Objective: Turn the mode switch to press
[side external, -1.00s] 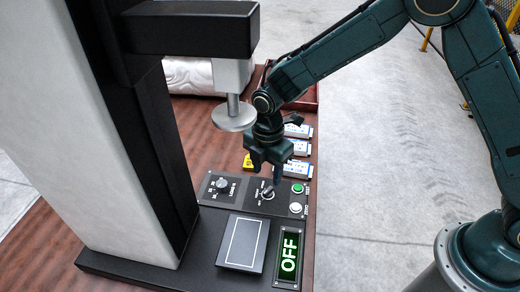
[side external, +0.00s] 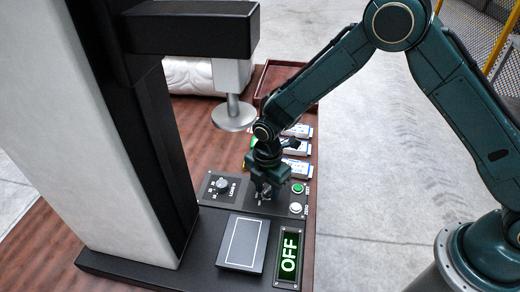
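The mode switch (side external: 266,196) is a small knob on the black control panel, right of the load dial (side external: 222,184). It is mostly hidden by my gripper (side external: 268,190), which points down right over it with its fingertips at the knob. Whether the fingers are pressed on the knob or stand a little apart around it cannot be made out. The knob's pointing direction and most of its labels are covered. The green display (side external: 289,255) in front reads OFF.
A green button (side external: 297,188) and a white button (side external: 295,208) sit just right of the switch. A press head (side external: 233,115) hangs from the black beam, behind and left of my gripper. A flat plate (side external: 243,243) lies in front. Blue-and-white packs (side external: 297,148) lie behind.

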